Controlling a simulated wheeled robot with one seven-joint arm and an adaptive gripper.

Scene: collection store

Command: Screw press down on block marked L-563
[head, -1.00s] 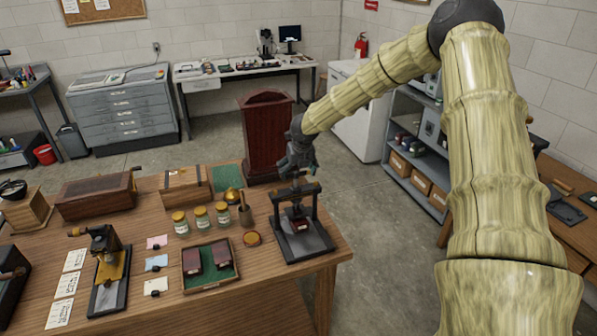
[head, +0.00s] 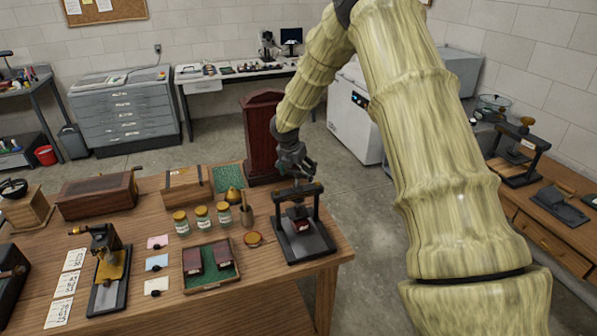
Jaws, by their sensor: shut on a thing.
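A dark screw press (head: 316,222) stands near the right end of the wooden table. A small dark red block (head: 301,225) sits between its posts, under the pressing part; any marking on it is too small to read. My gripper (head: 309,174) is just above the press's crossbar, shut on the press handle, which is mostly hidden by the fingers. Two more dark red blocks (head: 193,258) (head: 222,253) lie in a green-lined tray (head: 184,282) to the left of the press.
Jars (head: 202,218), a brass dome (head: 234,196) and a round tin (head: 254,239) stand left of the press. Another press (head: 520,150) stands on the right bench. The floor right of the table is clear.

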